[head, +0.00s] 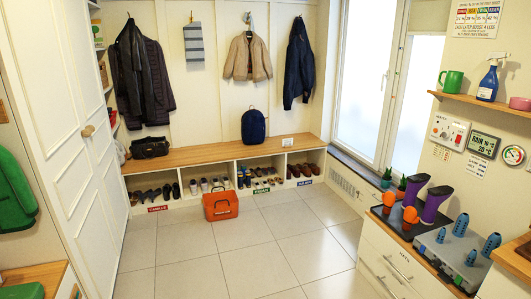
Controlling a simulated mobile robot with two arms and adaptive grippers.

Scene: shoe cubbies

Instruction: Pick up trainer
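Several pairs of shoes stand in the cubbies under the wooden bench (215,152). Dark shoes (153,194) fill the left cubby. Pale shoes that look like trainers (209,184) are in the cubby right of it. Mixed shoes (258,181) are in the following cubby, and brown shoes (299,170) are in the right one. The shoes are small in the head view, and I cannot tell which one is the task's trainer. Neither of my grippers is in view.
An orange toolbox-like case (220,206) stands on the floor before the cubbies. The tiled floor (225,268) is otherwise clear. Right, a drawer unit (388,265) carries purple boots (436,203) and a grey tray (445,258) with blue items. A white door (65,130) is left.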

